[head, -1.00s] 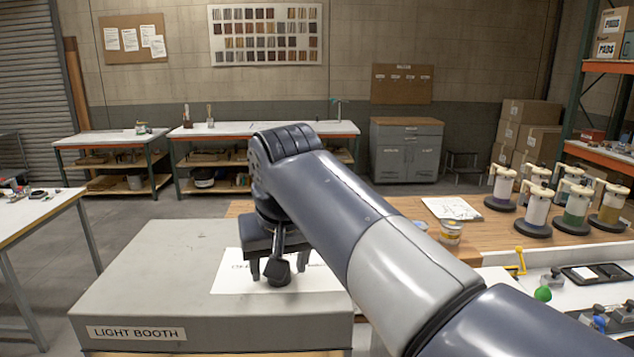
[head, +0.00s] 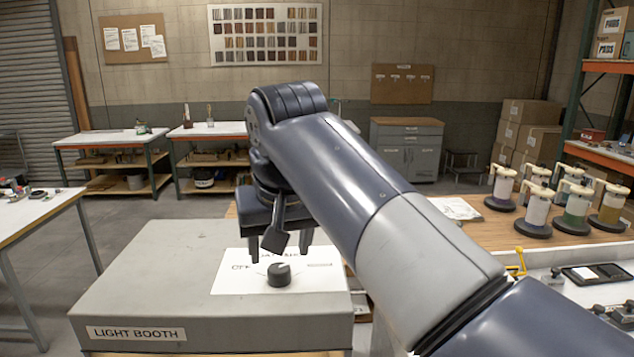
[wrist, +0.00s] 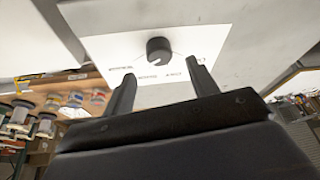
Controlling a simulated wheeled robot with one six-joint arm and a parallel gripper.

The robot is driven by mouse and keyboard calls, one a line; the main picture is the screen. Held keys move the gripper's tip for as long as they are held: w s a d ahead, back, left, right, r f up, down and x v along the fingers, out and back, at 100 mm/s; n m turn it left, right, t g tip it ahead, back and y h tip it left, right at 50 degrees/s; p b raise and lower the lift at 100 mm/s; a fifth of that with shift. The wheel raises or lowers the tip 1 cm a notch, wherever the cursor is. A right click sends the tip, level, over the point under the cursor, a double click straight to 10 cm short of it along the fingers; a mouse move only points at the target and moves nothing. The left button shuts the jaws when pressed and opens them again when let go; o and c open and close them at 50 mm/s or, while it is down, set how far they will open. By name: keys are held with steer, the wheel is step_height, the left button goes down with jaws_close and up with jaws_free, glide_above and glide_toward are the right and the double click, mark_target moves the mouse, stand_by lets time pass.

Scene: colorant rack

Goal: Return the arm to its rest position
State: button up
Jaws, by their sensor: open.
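My gripper (head: 283,243) is open and empty above the light booth (head: 160,270), a grey box with a labelled front. Below the fingers, a black knob (head: 279,274) stands on a white printed sheet (head: 235,276) on the booth's top. In the wrist view the knob (wrist: 159,50) shows beyond and between the two spread fingers (wrist: 163,88), apart from them. My arm reaches in from the lower right and hides part of the wooden table.
To the right, several colorant canisters (head: 537,213) with black bases stand on a wooden table (head: 485,240). A white counter (head: 545,270) with small items lies in front. Workbenches (head: 110,138) line the back. A table (head: 40,205) stands at left, with open floor between.

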mark_target(280, 268)
steer(key=x, duration=0.5)
steer(key=shift+f, duration=0.25)
steer(key=shift+d+r+n+y+b, duration=0.1)
steer(key=shift+n+y+b, duration=0.4)
steer(key=shift+n+b, duration=0.4)
steer(key=n+b, duration=0.1)
steer(key=n, duration=0.2)
steer(key=n+g+y+b, duration=0.1)
steer(key=n+b, duration=0.1)
steer(key=shift+w+n+g, duration=0.15)
steer(key=shift+n+g, duration=0.15)
steer(key=shift+n, duration=0.1)
steer(key=shift+d+r+n+y+b, duration=0.1)
steer(key=shift+r+n+y+b, duration=0.05)
steer(key=shift+n+y+b, duration=0.2)
steer(key=s+d+r+m+p, duration=0.1)
steer(key=s+d+r, duration=0.3)
steer(key=r, duration=0.4)
steer(key=shift+d+p, duration=0.4)
steer(key=shift+p, duration=0.45)
steer(key=shift+s+f, duration=0.1)
steer(key=shift+s, duration=0.05)
